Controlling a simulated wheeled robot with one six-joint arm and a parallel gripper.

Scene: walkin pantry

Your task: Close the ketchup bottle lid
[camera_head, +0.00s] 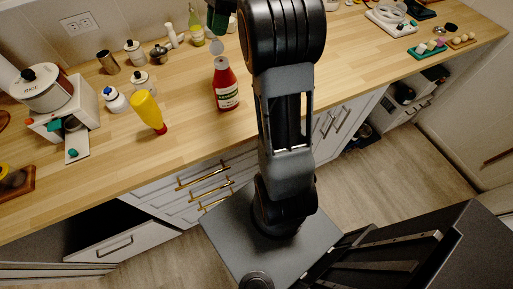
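The ketchup bottle (227,94) stands upright on the wooden counter, left of my arm. It is red with a dark and white label. A round, pale grey lid (216,48) shows above its neck and appears flipped up and open. A dark greenish part (217,16) at the top edge, above the lid, may belong to my gripper. It is cut off by the frame, so its fingers cannot be made out. I see no contact between it and the bottle.
A yellow bottle (148,111) stands upside down to the left, near a white jar (115,100). A rice cooker (41,87) is at far left. Small jars and bottles line the wall behind. The counter (190,120) is clear around the ketchup's front and left.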

